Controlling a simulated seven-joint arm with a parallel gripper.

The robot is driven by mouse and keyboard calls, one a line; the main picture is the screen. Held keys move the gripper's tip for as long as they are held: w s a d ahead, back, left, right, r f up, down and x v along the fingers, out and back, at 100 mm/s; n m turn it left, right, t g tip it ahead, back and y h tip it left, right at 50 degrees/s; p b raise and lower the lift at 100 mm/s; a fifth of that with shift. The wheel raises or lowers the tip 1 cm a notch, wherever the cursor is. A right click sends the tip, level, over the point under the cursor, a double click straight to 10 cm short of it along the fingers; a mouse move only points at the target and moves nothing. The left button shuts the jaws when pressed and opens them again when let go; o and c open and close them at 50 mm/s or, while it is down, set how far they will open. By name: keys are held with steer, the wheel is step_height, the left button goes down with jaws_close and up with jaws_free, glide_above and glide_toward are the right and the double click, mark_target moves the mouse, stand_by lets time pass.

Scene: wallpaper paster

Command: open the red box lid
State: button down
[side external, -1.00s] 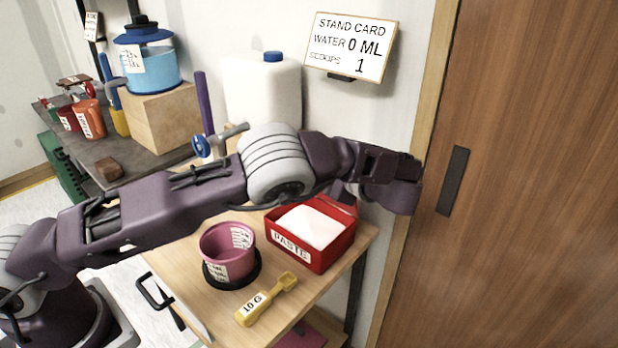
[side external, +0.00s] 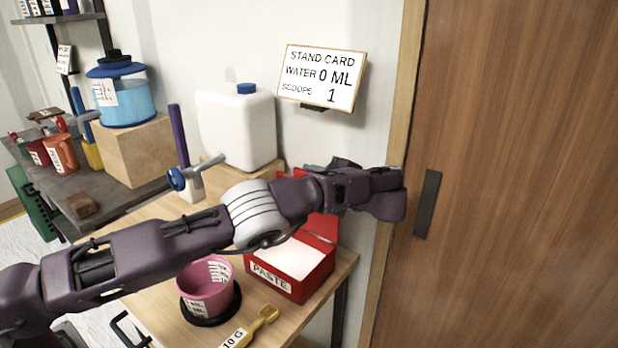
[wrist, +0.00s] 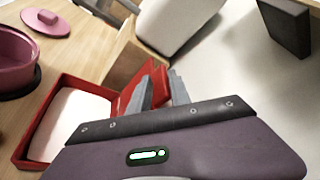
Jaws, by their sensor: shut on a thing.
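The red box (side external: 290,283) labelled PASTE stands on the wooden table with white paste inside. Its red lid (side external: 322,226) is raised at the box's back side, tilted up and open, partly hidden behind my arm in the side view. In the wrist view the box's rim (wrist: 22,150) shows at the left and the lid (wrist: 128,97) beside it. My gripper (wrist: 162,90) has its grey fingers closed around a red part of the lid. The fingers are hidden in the side view.
A pink pot (side external: 207,288) on a black base and a yellow scoop (side external: 250,328) sit in front of the box. A white canister (side external: 237,130) stands behind. The wall and wooden door (side external: 510,180) are close on the right.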

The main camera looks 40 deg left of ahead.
steer(key=shift+f, duration=0.4)
steer(key=c, duration=1.5)
jaws_free()
steer(key=shift+r, duration=0.15)
steer(key=d+r, duration=0.1)
steer(key=r, duration=0.1)
steer(key=s+d+r, duration=0.1)
steer(key=d+r, duration=0.1)
steer(key=r, duration=0.1)
steer(key=d+r, duration=0.1)
steer(key=r, duration=0.2)
steer(key=shift+s+d+r, duration=0.1)
steer(key=shift+s+d, duration=0.15)
steer(key=shift+d, duration=0.1)
steer(key=shift+c, duration=0.3)
